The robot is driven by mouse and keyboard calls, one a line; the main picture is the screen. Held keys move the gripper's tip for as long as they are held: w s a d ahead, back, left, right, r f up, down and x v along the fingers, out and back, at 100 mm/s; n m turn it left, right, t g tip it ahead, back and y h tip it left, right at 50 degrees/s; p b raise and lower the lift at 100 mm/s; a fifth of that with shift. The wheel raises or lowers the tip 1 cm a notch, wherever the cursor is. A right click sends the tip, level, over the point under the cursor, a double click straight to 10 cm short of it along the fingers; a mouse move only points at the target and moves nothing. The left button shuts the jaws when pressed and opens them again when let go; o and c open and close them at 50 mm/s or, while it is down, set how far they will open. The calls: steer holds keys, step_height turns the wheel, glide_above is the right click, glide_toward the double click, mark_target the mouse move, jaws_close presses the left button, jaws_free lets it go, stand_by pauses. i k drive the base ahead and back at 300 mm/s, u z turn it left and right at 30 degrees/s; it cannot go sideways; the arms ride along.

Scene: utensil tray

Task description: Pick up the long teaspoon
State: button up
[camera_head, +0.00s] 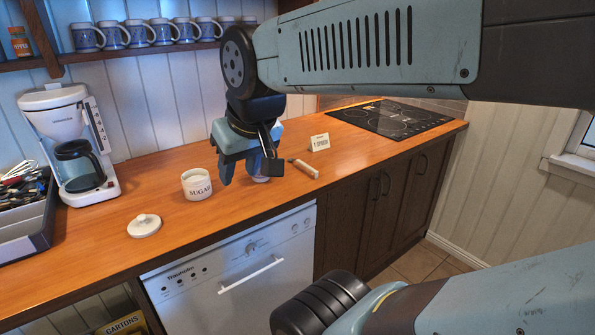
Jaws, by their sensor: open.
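My gripper (248,174) points down over the wooden counter, just right of the sugar jar, with its fingers apart and nothing visible between them. A grey utensil tray (40,222) at the left edge holds several utensils, too small to tell apart.
A white sugar jar (197,186) stands open, its lid (144,226) lying nearby. A pale bluish item (261,178) is partly hidden behind my gripper. A coffee maker (70,145) stands at left, a black hob (391,117) at back right. Mugs line the shelf above. The front-middle counter is clear.

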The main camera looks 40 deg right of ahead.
mark_target(315, 172)
steer(key=z, duration=0.85)
steer(key=i, duration=0.55)
steer(key=u, duration=0.9)
